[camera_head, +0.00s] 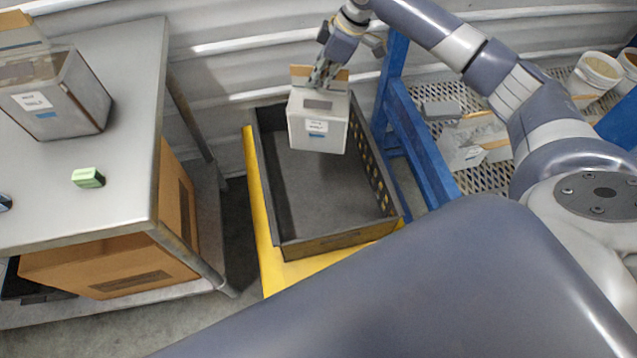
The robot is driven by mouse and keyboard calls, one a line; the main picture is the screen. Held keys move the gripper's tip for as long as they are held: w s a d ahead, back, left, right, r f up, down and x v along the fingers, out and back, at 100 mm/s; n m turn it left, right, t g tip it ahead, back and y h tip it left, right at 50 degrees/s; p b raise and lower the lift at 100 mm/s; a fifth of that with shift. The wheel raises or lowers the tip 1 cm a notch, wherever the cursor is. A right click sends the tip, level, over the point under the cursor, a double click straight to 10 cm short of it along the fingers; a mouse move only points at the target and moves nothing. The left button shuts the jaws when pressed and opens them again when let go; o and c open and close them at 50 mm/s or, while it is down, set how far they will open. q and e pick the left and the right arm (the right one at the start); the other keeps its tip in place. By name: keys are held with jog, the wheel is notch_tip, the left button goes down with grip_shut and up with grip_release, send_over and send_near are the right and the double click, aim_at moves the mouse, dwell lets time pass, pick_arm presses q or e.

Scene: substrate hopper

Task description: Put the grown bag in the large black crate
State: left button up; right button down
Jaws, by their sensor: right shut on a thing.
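My right gripper (324,74) is at the top centre, shut on the top of a pale, boxy bag (308,136) with a white label and a brown top edge. The bag hangs upright over the far end of the large black crate (330,243). I cannot tell whether its bottom touches the crate floor. The rest of the crate is empty. My left gripper is not in view.
The crate stands on a yellow surface (270,270). A steel table (125,130) at left bears another labelled bag (75,118) and a small green block (88,178), with a cardboard box (110,270) below. A blue-framed rack (425,150) at right holds another bag (462,152) and white buckets (597,75).

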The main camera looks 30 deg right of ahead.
aim_at(319, 122)
pick_arm(q)
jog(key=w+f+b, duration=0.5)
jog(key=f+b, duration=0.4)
jog(key=b, duration=0.4)
pick_arm(e)
notch_tip(319, 122, down, 14)
jog(key=shift+w+r, duration=0.1)
jog(key=shift+w, duration=0.05)
jog(key=shift+f+b, duration=0.4)
jog(key=shift+f, duration=0.2)
notch_tip(319, 122, down, 5)
jog(key=shift+r+b, duration=0.1)
jog(key=shift+b, duration=0.25)
jog(key=shift+f+b, duration=0.35)
jog(key=shift+f, duration=1.8)
jog(key=c, duration=2)
grip_release()
jog(key=shift+s+f, duration=0.2)
jog(key=shift+c, duration=0.2)
jog(key=o, duration=0.4)
jog(key=shift+c, duration=0.2)
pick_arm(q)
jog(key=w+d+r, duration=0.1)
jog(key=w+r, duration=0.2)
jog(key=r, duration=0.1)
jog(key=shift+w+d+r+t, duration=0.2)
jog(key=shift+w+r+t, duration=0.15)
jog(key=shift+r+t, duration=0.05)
pick_arm(e)
jog(key=shift+r, duration=0.15)
